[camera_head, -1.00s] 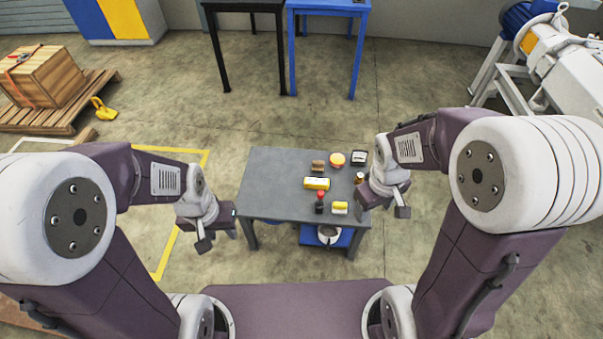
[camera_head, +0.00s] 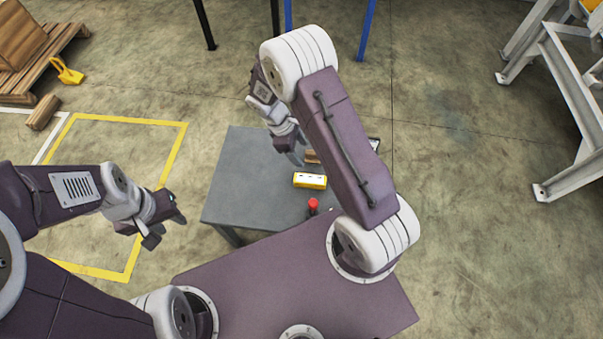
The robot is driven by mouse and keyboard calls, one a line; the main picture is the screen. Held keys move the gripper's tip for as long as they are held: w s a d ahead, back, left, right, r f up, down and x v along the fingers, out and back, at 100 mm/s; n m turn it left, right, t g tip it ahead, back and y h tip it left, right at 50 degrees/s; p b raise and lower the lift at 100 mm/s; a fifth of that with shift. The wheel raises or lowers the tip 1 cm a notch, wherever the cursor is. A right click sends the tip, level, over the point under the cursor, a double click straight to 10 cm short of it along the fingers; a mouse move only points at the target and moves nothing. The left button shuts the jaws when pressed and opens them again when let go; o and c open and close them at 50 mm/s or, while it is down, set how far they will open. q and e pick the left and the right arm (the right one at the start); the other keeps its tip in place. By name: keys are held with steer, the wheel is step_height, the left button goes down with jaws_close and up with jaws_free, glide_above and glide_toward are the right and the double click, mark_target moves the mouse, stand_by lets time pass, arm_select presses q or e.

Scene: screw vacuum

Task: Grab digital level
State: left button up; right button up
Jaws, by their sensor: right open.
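A yellow block-like item with a pale marked face (camera_head: 310,181) lies on the grey table (camera_head: 245,190); it looks like the digital level, though its markings are too small to read. My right gripper (camera_head: 296,150) is open above the table, just behind and left of the yellow item, apart from it. My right arm crosses over the table's right side and hides things there. My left gripper (camera_head: 167,228) is open and empty, left of the table over the floor.
A red-topped small item (camera_head: 313,205) stands in front of the yellow one. A brown block (camera_head: 312,156) shows partly beside my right gripper. The table's left half is clear. A wooden pallet (camera_head: 45,60) and yellow floor lines (camera_head: 155,122) lie to the left.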

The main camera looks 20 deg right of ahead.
steer(key=b, duration=0.3)
glide_toward(309, 179)
steer(key=shift+w+d+f+n+g, duration=0.1)
steer(key=shift+f+n+g, duration=0.05)
steer(key=shift+f, duration=0.2)
steer(key=shift+w+d+f+n+g, duration=0.1)
steer(key=shift+d+f+n+g, duration=0.05)
steer(key=shift+f, duration=0.2)
steer(key=b+x, duration=0.1)
steer(key=x, duration=0.2)
steer(key=shift+s+d+f, duration=0.1)
steer(key=shift+f, duration=0.15)
steer(key=shift+d+f, duration=0.15)
steer(key=shift+f, duration=0.1)
steer(key=b+x, duration=0.2)
steer(key=x, duration=0.3)
steer(key=shift+s+b, duration=0.1)
steer(key=shift+b, duration=0.3)
steer(key=shift+f, duration=0.2)
jaws_close()
